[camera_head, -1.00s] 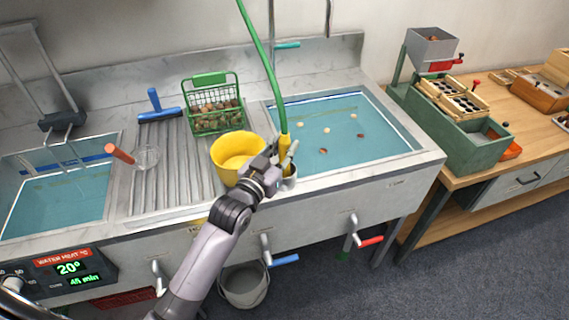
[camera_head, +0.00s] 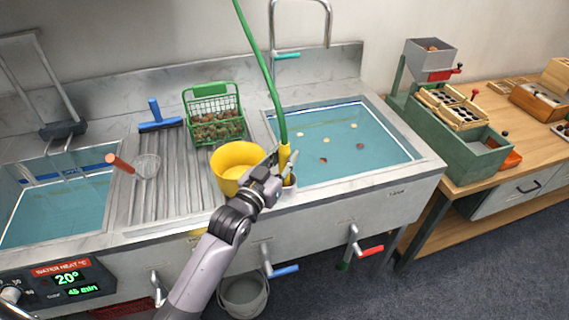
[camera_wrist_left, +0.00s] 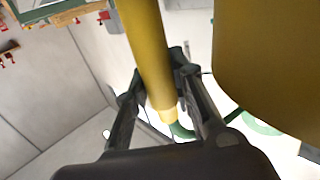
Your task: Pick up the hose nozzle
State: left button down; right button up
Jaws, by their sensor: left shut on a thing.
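The yellow hose nozzle (camera_head: 284,158) hangs at the end of the green hose (camera_head: 263,62), at the near left corner of the right basin. My left gripper (camera_head: 279,164) is at the nozzle, just right of the yellow bucket. In the left wrist view the yellow nozzle (camera_wrist_left: 152,55) runs between the two fingers, and my left gripper (camera_wrist_left: 160,95) is shut on it. Part of the nozzle is hidden behind the gripper in the head view. My right gripper is not in view.
The yellow bucket (camera_head: 222,178) stands close left of the gripper. A green basket (camera_head: 188,101) of chestnuts stands behind. The right basin (camera_head: 419,153) holds water with several floating chestnuts.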

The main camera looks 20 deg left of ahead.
pick_arm(q)
notch_tip(320, 180, up, 20)
jog(key=shift+p, duration=0.35)
jog(key=c, duration=1.9)
grip_release()
jog(key=shift+c, duration=0.2)
grip_shut()
